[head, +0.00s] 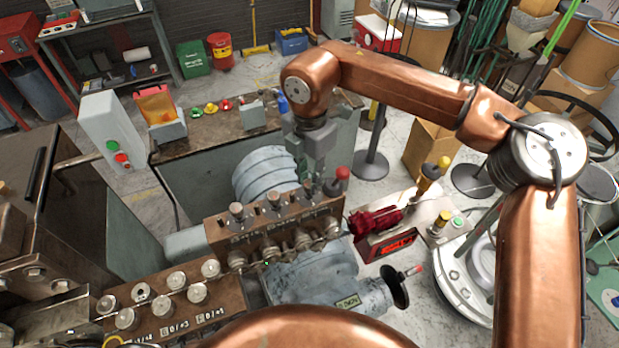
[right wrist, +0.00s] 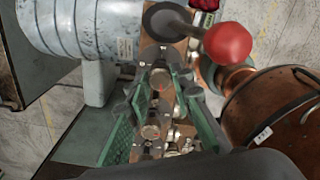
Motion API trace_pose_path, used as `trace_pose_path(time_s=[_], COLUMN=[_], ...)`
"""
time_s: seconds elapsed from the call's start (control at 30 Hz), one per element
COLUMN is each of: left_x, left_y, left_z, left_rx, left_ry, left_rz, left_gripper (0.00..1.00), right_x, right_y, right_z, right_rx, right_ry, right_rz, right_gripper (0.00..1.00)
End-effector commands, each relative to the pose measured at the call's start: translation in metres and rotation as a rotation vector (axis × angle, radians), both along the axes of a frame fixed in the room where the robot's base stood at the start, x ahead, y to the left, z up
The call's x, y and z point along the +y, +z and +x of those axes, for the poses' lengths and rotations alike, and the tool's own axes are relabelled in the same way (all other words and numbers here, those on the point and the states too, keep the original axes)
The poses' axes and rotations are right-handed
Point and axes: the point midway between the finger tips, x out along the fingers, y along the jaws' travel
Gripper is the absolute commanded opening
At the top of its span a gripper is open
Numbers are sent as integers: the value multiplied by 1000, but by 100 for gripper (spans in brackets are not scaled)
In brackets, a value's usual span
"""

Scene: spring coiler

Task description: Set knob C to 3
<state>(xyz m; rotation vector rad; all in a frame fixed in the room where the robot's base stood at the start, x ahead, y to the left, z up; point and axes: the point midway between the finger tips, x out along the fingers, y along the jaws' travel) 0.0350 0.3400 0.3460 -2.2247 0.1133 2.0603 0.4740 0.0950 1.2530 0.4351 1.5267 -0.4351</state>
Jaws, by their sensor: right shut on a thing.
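A brown machine block (head: 222,236) carries a row of grey knobs on top, among them a left knob (head: 237,210) and a middle knob (head: 273,197). My right gripper (head: 309,182) reaches down from above at the right end of this row. In the right wrist view its green-padded fingers (right wrist: 160,84) close around a round grey knob (right wrist: 160,77), the right-end one, whose top shows between the tips. The letters and scale marks by the knobs are too small to read, so I cannot tell its setting. My left gripper is not in view.
A red ball-topped lever (head: 342,173) stands close right of my right gripper and looms large in the right wrist view (right wrist: 228,42). Rollers (head: 302,238) line the block's front. A red clamp-like part (head: 375,219) and a handwheel (head: 394,287) lie to the right.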

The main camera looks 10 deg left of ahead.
Motion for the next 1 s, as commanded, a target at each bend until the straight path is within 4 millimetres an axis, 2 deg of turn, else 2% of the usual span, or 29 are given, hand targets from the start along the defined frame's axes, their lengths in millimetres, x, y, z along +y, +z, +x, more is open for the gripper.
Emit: trace_pose_path(time_s=[0.4, 1.0], left_x=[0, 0], left_y=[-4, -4], left_z=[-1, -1], left_rx=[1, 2], left_ry=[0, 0], left_rz=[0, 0], left_gripper=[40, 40], right_x=[1, 1], right_y=[0, 1], right_z=[0, 0], right_rx=[1, 1], right_ry=[-208, -243], right_rz=[3, 3], right_gripper=[0, 0])
